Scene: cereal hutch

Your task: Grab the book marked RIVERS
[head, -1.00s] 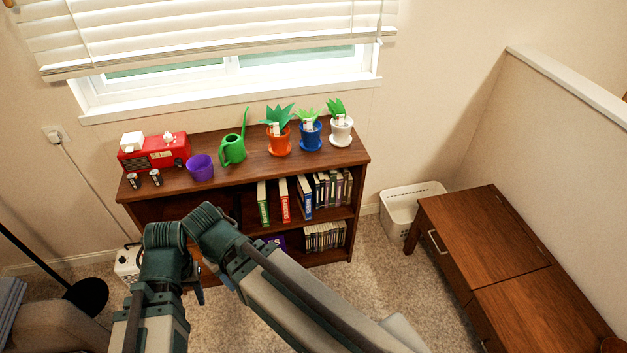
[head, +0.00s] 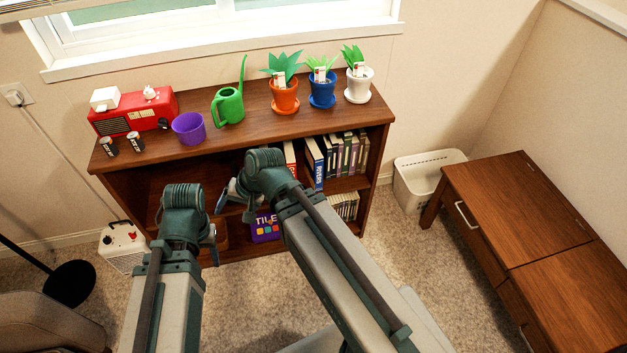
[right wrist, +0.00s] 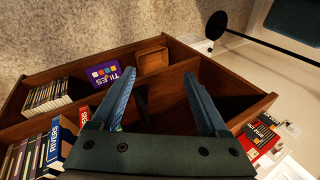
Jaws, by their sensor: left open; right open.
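The blue book marked RIVERS (head: 314,165) stands upright on the upper shelf inside the bookcase, right of a red book (head: 290,157). It also shows in the right wrist view (right wrist: 53,146), at lower left and outside the jaws. My right gripper (head: 232,199) is open and empty, left of the books at the shelf opening. In the right wrist view its two fingers (right wrist: 160,98) are spread with nothing between them. My left gripper (head: 212,245) is open, lower and farther left, in front of the bookcase; its fingers are partly hidden.
The bookcase top (head: 240,135) holds a red radio (head: 135,112), a purple pot (head: 189,128), a green watering can (head: 228,105) and potted plants. A purple TILES box (head: 265,227) is on the lower shelf. Dark books (head: 347,154) stand right of RIVERS. A white bin (head: 420,180) stands right.

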